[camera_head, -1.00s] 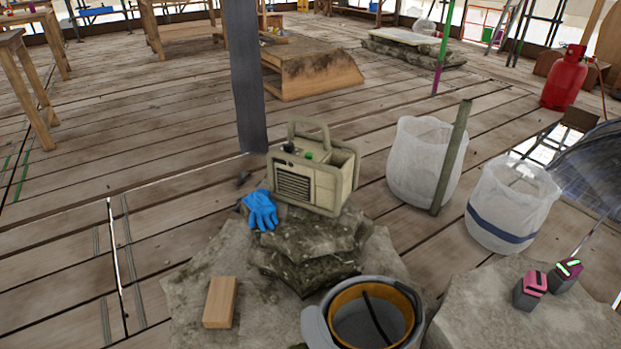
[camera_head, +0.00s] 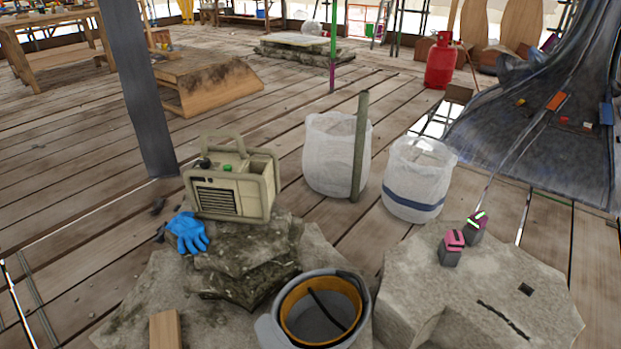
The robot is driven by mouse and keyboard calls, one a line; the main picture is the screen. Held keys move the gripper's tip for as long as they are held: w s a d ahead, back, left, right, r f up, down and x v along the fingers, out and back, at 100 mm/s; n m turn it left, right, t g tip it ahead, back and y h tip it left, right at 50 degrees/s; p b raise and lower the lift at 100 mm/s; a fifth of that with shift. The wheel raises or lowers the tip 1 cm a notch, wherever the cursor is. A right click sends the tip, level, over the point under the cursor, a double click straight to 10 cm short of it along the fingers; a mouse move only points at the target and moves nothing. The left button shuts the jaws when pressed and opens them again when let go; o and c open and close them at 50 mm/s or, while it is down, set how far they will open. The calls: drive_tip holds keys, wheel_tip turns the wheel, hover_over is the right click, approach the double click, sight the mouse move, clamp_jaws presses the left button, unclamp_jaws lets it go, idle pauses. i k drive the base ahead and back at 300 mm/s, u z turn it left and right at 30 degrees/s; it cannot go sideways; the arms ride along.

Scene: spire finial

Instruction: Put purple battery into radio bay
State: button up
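A beige radio (camera_head: 216,199) with a carry handle and a slatted front stands on stacked rough stones at left centre. An open recess, which looks like the bay (camera_head: 261,166), shows at its upper right; its inside is hard to see. Two small dark grey batteries with pink-purple tops stand apart from the radio, on a pale stone block at the right. The nearer battery (camera_head: 452,247) has a dark mark on top. The farther battery (camera_head: 476,227) has a bright green mark and is close beside it. My gripper is not in view.
An upturned helmet (camera_head: 286,328) and a wood block (camera_head: 165,330) are in front. Two white bags (camera_head: 322,165) (camera_head: 414,190) stand behind the stones. A grey post (camera_head: 140,95) rises behind the radio. Open plank floor lies at left.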

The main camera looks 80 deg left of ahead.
sight(246, 194)
drive_tip(key=z, duration=0.9)
drive_tip(key=i, duration=0.65)
drive_tip(key=u, duration=4.35)
drive_tip(key=i, duration=0.5)
drive_tip(key=k, duration=1)
drive_tip(key=u, duration=0.95)
drive_tip(key=i, duration=0.7)
